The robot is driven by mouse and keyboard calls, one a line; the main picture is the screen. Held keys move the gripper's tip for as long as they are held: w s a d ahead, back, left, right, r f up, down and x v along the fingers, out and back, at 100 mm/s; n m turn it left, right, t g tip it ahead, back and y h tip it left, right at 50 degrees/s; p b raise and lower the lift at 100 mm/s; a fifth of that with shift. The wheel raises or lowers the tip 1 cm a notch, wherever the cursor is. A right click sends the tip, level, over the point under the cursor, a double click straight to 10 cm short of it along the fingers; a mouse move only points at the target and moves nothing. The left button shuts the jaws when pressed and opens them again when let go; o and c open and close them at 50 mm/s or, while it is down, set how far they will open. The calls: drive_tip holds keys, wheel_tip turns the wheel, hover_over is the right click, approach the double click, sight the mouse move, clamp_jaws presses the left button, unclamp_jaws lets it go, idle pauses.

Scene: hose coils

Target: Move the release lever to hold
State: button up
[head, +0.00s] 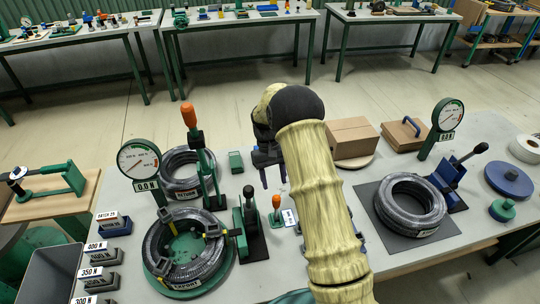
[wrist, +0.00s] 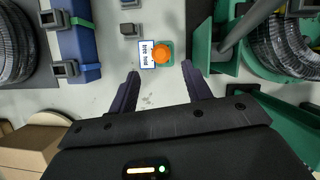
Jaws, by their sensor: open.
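The release lever appears to be the small orange-knobbed lever (head: 276,203) on a green base, on the bench left of my arm. In the wrist view its orange knob (wrist: 161,54) is seen from above, beside a white label (wrist: 147,54) whose words I cannot read surely. The lever's tilt is hard to tell from above. My gripper (head: 272,178) is open and empty, above and behind the lever in the head view. In the wrist view the knob lies just beyond the fingertips (wrist: 160,82), roughly centred between them and not visibly touched.
A green clamp with a dark handle (head: 250,213) stands close left of the lever. A hose coil (head: 186,257) with a gauge (head: 139,160) and a tall orange-handled lever (head: 189,116) are further left. Another coil (head: 408,201) and a blue lever unit (head: 449,178) stand at right.

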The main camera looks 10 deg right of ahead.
drive_tip(key=b+v, duration=0.1)
drive_tip(key=v, duration=0.8)
drive_tip(key=shift+w+r, duration=0.15)
drive_tip(key=shift+r, duration=0.1)
drive_tip(key=s+d+r+m+t, duration=0.1)
drive_tip(key=s+t, duration=0.2)
drive_tip(key=s, duration=1)
drive_tip(key=s+d+r+m+t, duration=0.1)
drive_tip(key=s+t, duration=0.3)
drive_tip(key=s, duration=0.9)
drive_tip(key=shift+d+y, duration=0.4)
drive_tip(key=shift+d, duration=0.25)
